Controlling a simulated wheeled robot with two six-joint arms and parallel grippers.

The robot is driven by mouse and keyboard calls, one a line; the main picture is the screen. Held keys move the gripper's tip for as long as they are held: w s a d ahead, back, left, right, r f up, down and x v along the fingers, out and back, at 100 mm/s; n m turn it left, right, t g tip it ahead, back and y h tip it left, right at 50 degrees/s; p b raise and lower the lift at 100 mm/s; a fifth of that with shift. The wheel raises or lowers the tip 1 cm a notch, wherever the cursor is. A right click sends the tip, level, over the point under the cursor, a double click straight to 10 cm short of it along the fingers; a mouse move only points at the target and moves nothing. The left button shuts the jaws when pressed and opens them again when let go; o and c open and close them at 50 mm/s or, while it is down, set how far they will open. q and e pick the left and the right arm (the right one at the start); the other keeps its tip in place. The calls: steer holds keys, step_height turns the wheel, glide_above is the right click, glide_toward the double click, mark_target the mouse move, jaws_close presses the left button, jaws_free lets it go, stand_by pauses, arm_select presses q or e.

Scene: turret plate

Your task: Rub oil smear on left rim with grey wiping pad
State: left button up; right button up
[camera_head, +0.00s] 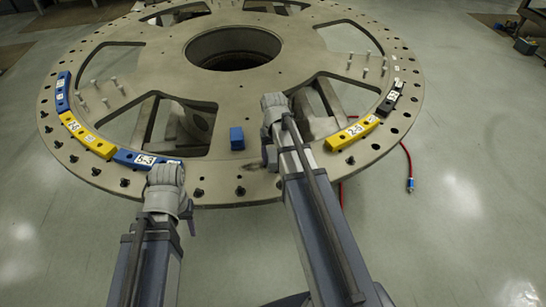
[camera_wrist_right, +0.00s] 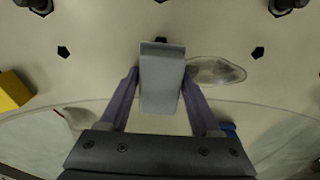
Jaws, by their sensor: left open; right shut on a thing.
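A grey wiping pad (camera_wrist_right: 162,75) sits between the two fingers of my right gripper (camera_wrist_right: 160,88), which is shut on it. The pad is over the pale plate rim, and I cannot tell whether it touches the surface. The oil smear (camera_wrist_right: 216,70), a shiny greyish oval, lies just right of the pad in the wrist view. In the head view it shows as a dark smudge (camera_head: 256,167) beside my right gripper (camera_head: 266,160), where the pad is hidden. My left gripper (camera_head: 165,167) is open near the rim's front left, its fingertips mostly hidden.
The round turret plate (camera_head: 215,187) has bolts and holes along its rim. Blue (camera_head: 145,159) and yellow (camera_head: 85,134) numbered segments lie on its left, and another yellow one (camera_head: 352,132) on its right. A small blue block (camera_head: 237,138) stands near the middle. A red hose (camera_head: 408,160) hangs at right.

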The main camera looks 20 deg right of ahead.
mark_target(238, 168)
steer(key=shift+w+a, duration=0.25)
steer(key=shift+a, duration=0.75)
steer(key=shift+w+a, duration=0.2)
steer(key=shift+a, duration=0.75)
steer(key=shift+a, duration=0.15)
steer(key=shift+w+a+f, duration=0.1)
steer(key=shift+w+a, duration=0.15)
steer(key=shift+a, duration=0.7)
steer(key=shift+w+a, duration=0.2)
steer(key=shift+a, duration=0.75)
steer(key=shift+a, duration=0.1)
steer(key=shift+w+a, duration=0.25)
steer(key=shift+a, duration=0.7)
steer(key=shift+w+a, duration=0.25)
steer(key=shift+a, duration=0.65)
step_height(238, 168, up, 6)
steer(key=p, duration=0.6)
steer(key=shift+d, duration=0.1)
